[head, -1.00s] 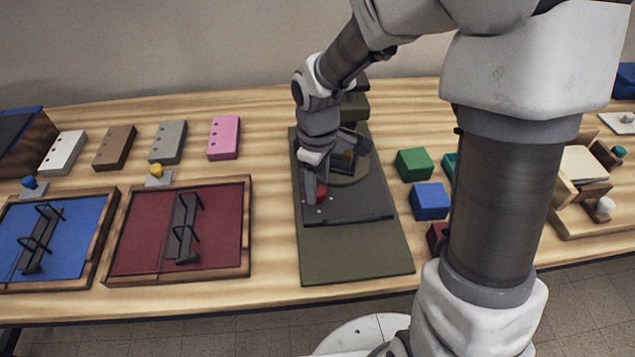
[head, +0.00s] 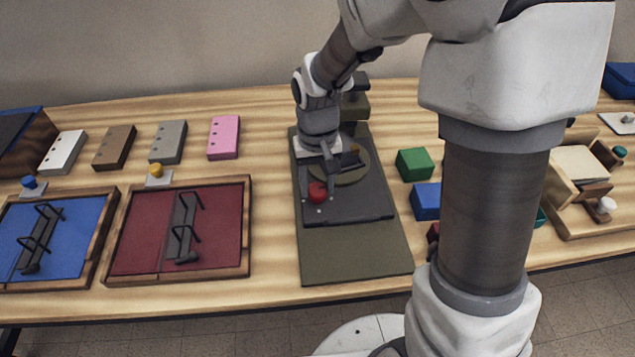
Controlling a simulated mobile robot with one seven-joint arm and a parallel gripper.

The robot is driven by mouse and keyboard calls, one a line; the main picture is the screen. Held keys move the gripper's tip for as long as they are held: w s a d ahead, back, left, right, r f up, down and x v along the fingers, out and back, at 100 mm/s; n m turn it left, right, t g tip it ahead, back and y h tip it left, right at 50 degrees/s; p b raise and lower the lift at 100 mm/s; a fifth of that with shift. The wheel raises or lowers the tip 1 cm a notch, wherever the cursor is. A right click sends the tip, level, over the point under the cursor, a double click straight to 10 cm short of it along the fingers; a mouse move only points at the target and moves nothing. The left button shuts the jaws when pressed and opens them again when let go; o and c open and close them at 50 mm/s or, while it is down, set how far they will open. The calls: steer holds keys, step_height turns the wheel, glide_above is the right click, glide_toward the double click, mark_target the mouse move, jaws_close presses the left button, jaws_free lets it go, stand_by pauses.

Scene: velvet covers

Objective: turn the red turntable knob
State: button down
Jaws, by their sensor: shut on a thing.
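The red knob (head: 317,192) sits on the front left part of a dark base plate (head: 362,207). A round olive turntable (head: 352,174) lies behind and to the right of the knob on the same plate. My gripper (head: 318,188) points down over the knob, with a finger on each side of it, and is shut on it. The knob's red top shows between the fingers. The wrist hides part of the turntable and the plate's back left.
An olive mat (head: 355,262) lies under the plate. Green (head: 414,163) and blue (head: 426,201) blocks stand close on the right. A red velvet tray (head: 148,243) and a blue one (head: 75,243) lie left. My arm hides part of the right side.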

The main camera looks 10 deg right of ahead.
mark_target(317, 189)
steer(key=shift+m, duration=1.3)
steer(key=shift+c, duration=1.5)
jaws_free()
step_height(317, 189, up, 18)
steer(key=p, duration=0.4)
steer(key=shift+f, duration=0.25)
